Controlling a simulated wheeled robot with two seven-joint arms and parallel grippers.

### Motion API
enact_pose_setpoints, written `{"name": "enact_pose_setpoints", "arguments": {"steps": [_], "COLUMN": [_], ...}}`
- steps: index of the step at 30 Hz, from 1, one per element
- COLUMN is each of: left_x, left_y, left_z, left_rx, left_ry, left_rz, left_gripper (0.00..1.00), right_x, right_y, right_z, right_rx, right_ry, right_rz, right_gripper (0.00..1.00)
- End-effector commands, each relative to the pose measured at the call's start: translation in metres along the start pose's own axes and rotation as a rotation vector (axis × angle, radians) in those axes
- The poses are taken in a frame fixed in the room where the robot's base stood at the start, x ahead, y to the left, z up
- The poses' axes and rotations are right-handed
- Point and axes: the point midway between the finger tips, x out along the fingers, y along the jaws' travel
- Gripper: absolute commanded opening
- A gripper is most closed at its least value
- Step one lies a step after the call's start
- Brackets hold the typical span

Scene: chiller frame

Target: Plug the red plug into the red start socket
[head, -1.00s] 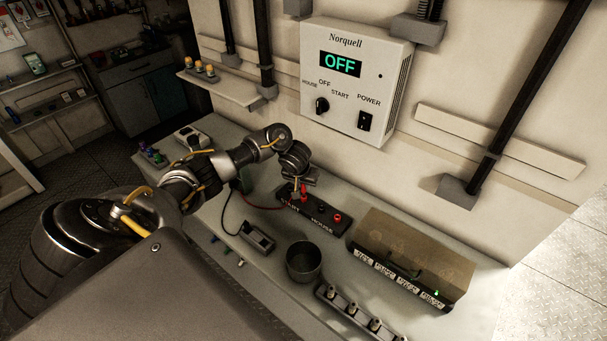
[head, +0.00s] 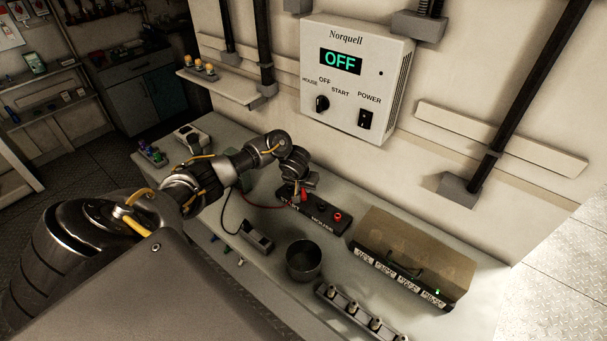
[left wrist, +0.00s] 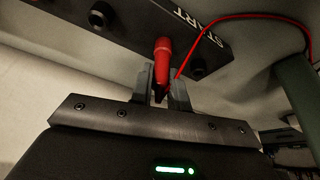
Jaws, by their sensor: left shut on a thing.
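My left gripper (head: 299,190) is over the left end of the black socket strip (head: 325,220), lettered START and HOUSE. It also shows in the left wrist view (left wrist: 164,92), with its fingers shut on the red plug (left wrist: 162,62). A thin red lead runs from beside the plug to the right. In the left wrist view the strip (left wrist: 140,22) lies just beyond the plug, with dark round sockets to either side. The plug overlaps the strip's edge; I cannot tell whether it touches or enters a socket. The gripper and arm partly hide the START end in the head view.
A wall box (head: 355,80) reading OFF has a knob and a power switch. A round metal cup (head: 303,260) stands in front of the strip, a labelled box (head: 415,255) to its right. A small black device (head: 257,238) lies left of the cup.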

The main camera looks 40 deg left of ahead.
Motion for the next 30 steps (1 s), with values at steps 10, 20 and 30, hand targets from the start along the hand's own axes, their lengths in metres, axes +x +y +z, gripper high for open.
{"name": "enact_pose_setpoints", "arguments": {"steps": [10, 20, 30], "left_x": [0.0, -0.02, -0.089], "left_y": [0.0, 0.001, 0.0], "left_z": [0.0, -0.001, -0.004], "left_rx": [0.0, 0.001, 0.007], "left_ry": [0.0, 0.002, 0.011], "left_rz": [0.0, 0.002, -0.001], "left_gripper": [0.42, 0.42, 0.42], "right_x": [0.0, -0.004, -0.006], "right_y": [0.001, 0.001, 0.001], "right_z": [0.0, 0.0, 0.0], "right_rx": [0.0, 0.0, 0.0], "right_ry": [0.0, 0.0, 0.0], "right_rz": [0.001, 0.001, 0.001], "right_gripper": [0.36, 0.36, 0.36]}}
